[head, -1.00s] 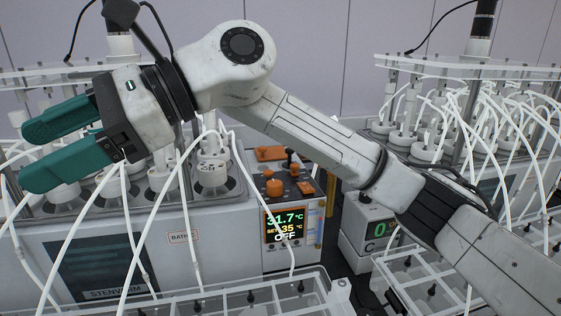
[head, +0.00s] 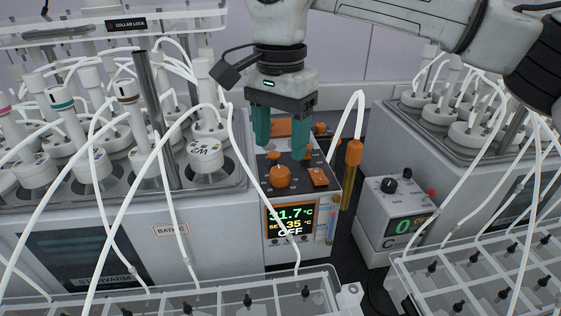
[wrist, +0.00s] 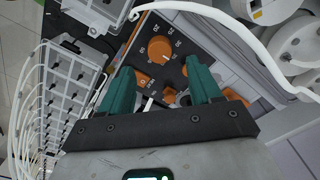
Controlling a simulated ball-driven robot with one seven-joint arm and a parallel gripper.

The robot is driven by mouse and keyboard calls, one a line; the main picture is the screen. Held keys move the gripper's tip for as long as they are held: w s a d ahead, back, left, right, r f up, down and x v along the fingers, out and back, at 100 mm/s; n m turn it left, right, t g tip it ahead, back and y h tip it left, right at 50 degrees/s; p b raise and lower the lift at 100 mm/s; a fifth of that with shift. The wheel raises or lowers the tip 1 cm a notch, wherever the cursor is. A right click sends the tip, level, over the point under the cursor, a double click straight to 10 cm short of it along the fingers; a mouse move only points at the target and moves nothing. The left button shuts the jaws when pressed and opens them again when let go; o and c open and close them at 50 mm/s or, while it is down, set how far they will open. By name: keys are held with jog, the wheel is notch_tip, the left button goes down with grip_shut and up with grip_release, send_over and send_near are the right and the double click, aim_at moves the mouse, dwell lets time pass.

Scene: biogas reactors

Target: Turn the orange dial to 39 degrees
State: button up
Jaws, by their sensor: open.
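The orange dial (head: 280,176) sits on the dark top panel of the heater unit (head: 292,200), which has printed marks around it. The unit's display (head: 289,221) reads 31.7 °C, set 35 °C, OFF. My gripper (head: 282,149) is open and empty, pointing down above the panel, behind the dial in the head view. In the wrist view its green fingers (wrist: 157,75) are spread, with the dial beyond their tips. I see no contact with the dial.
An orange rocker switch (head: 318,178) is right of the dial, and another orange part is partly hidden behind a finger. An orange-capped tube (head: 353,165) stands at right. A white box (head: 397,218) with a black knob stands farther right.

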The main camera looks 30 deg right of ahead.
aim_at(280, 170)
jog(key=shift+a+f, duration=0.1)
jog(key=shift+f, duration=2.7)
jog(key=c, duration=1)
